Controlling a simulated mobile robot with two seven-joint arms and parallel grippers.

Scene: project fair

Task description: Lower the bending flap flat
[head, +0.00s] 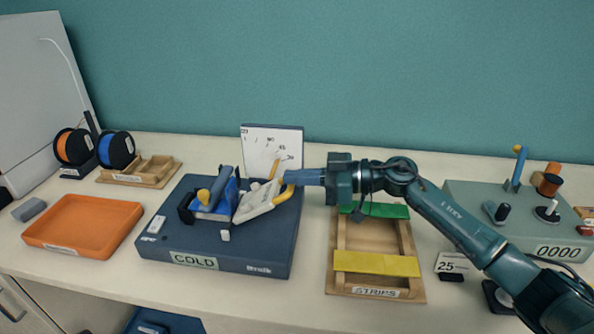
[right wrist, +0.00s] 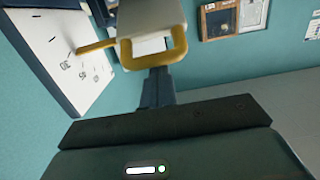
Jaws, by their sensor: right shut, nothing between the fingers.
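The bending flap (head: 258,203) is a pale plate on the dark blue bending machine (head: 215,257). It stands at a slant, its right side raised. A yellow handle (head: 283,195) sits at its raised side. My right gripper (head: 290,178) comes in from the right, shut and empty, with its blue fingers at the handle. In the right wrist view the fingers (right wrist: 157,75) end right at the yellow handle loop (right wrist: 181,45), below the pale flap (right wrist: 150,17); whether they touch it I cannot tell. My left gripper is not in view.
A white angle scale (head: 272,145) stands behind the flap. A blue clamp with a yellow-tipped lever (head: 223,180) stands left of it. A wooden strips tray (head: 341,240) is to the right, under my arm. An orange tray (head: 85,222) is at left.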

